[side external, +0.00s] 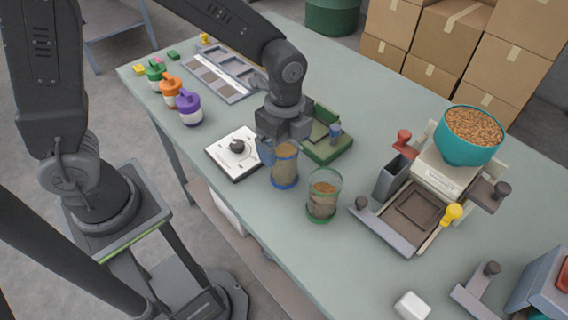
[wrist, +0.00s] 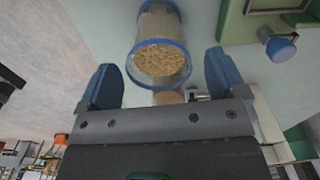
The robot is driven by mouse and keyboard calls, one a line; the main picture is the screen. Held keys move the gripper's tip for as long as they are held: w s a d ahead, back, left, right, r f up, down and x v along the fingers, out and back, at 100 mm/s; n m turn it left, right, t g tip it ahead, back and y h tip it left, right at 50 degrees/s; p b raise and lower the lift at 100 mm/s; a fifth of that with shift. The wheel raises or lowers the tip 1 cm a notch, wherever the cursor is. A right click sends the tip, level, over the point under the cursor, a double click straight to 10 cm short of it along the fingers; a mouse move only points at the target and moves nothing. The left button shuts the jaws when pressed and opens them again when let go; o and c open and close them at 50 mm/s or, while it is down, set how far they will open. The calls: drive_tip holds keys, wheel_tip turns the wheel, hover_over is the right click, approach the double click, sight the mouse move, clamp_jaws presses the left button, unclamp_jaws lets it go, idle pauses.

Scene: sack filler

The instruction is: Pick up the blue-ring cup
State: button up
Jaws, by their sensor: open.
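The blue-ring cup (side external: 285,166) is a clear cup with blue rings at top and bottom and tan grain inside. It stands upright on the table. In the wrist view the cup (wrist: 159,50) shows its blue rim and grain, lying between and just beyond the two blue fingers. My gripper (side external: 280,152) is open at the cup's upper part, with one blue finger on its left side. In the wrist view my gripper (wrist: 160,80) has its fingers apart on either side of the cup, with gaps showing. The far finger is partly hidden in the side view.
A green-ring cup (side external: 323,196) stands close to the right. A white plate with a dark knob (side external: 236,152) is to the left, and a green fixture (side external: 325,142) is behind. The sack filler with its teal bowl (side external: 469,140) stands at right. The table's front edge is near.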

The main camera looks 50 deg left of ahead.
sight(284, 154)
wheel_tip(284, 154, down, 4)
drive_tip(key=shift+r, duration=0.25)
drive_tip(key=c, duration=1)
drive_tip(key=shift+r, duration=0.1)
